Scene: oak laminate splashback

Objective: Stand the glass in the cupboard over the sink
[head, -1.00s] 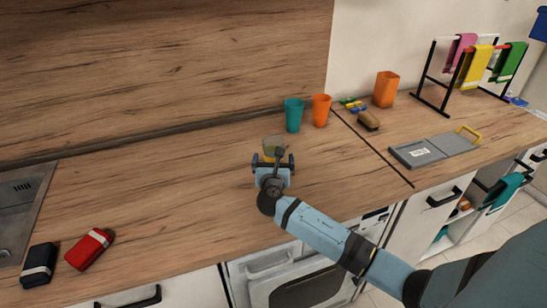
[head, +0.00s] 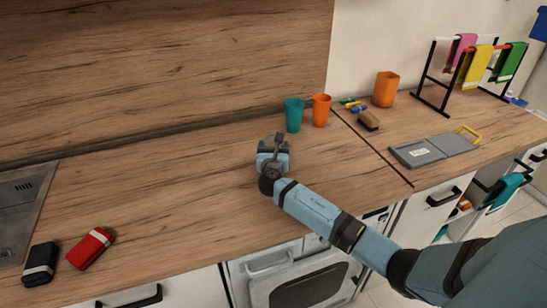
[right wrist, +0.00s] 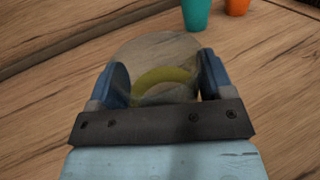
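The glass (right wrist: 160,62) is see-through with a yellow-green band. In the right wrist view it stands between the two blue fingers of my right gripper (right wrist: 162,80). One finger is at each side, close to the glass; whether both press on it is not clear. In the head view my right gripper (head: 273,146) is over the middle of the wooden worktop and largely hides the glass. My left gripper is not in view.
A teal cup (head: 294,114) and an orange cup (head: 321,110) stand behind and right of my right gripper. Red (head: 90,248) and black (head: 40,263) packs lie by the sink. A towel rack (head: 430,75) stands far right.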

